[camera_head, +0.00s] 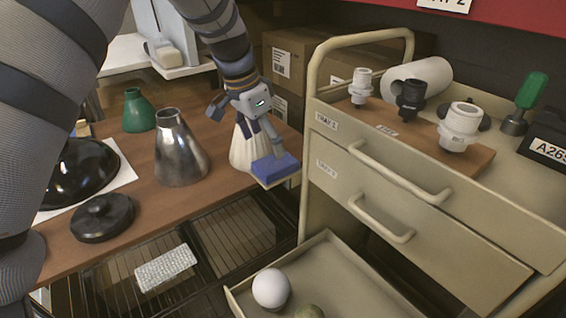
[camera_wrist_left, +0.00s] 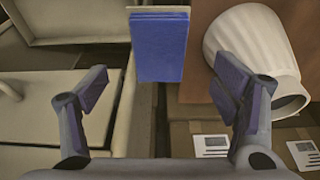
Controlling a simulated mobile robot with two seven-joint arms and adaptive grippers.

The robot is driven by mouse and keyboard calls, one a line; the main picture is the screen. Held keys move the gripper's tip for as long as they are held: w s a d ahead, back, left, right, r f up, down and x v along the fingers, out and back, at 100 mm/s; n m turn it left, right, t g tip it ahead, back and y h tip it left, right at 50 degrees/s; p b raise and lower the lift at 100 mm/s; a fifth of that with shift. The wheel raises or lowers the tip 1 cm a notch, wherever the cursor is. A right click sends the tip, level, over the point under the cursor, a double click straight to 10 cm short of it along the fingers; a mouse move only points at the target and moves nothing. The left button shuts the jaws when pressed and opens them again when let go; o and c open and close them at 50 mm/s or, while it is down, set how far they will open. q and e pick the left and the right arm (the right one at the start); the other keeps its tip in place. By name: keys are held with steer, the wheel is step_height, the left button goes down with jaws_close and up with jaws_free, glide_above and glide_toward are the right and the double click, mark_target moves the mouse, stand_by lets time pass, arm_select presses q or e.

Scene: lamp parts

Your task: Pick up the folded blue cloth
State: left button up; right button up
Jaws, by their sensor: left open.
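The folded blue cloth (camera_head: 275,168) lies at the right edge of the wooden table, beside the drawer cabinet, on a thin pale piece. In the left wrist view the cloth (camera_wrist_left: 160,48) is a flat blue rectangle with a pale strip at its far edge. My left gripper (camera_head: 262,143) is just above the cloth, pointing down. In the left wrist view its fingers (camera_wrist_left: 162,82) are spread wide, with the cloth ahead of the gap between them and nothing held. My right gripper is in neither view.
A white ribbed shade (camera_head: 243,150) stands right beside the cloth; it also shows in the wrist view (camera_wrist_left: 250,50). The beige cabinet (camera_head: 330,200) borders the cloth's right side. A metal cone shade (camera_head: 180,155) stands left, and an open drawer (camera_head: 340,275) sits below.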

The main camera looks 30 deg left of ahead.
mark_target(275, 162)
arm_select(q)
steer(key=x, duration=0.7)
steer(key=shift+w+d+b, duration=0.15)
steer(key=shift+w+b, duration=0.1)
steer(key=shift+b, duration=0.05)
steer(key=shift+r, duration=0.1)
steer(key=shift+c, duration=0.6)
steer(key=c, duration=1)
